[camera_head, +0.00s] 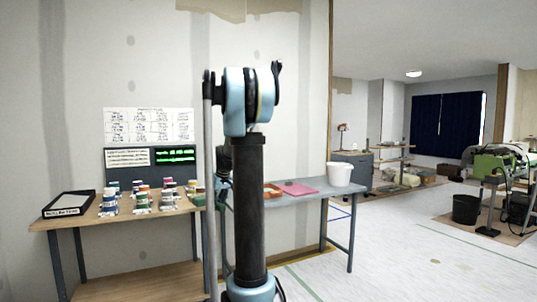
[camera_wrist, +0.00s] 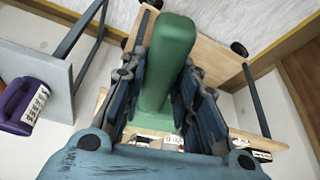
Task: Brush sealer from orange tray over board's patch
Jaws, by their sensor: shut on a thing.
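My gripper (camera_wrist: 163,75) is shut on a long green thing (camera_wrist: 172,45), with one finger on each side of it. It looks like a handle that widens at its lower end; I cannot tell whether bristles are attached. In the head view my arm hides most of the gripper. The orange tray (camera_head: 272,190) sits on the grey table just right of my arm, partly hidden by it. A flat pink board (camera_head: 298,188) lies right of the tray. I cannot make out a patch on it.
A white bucket (camera_head: 339,174) stands on the grey table (camera_head: 318,196). A wooden table (camera_head: 105,222) at left carries several small paint pots (camera_head: 142,199) and a framed tray (camera_head: 69,204). A purple labelled container (camera_wrist: 20,106) shows in the wrist view.

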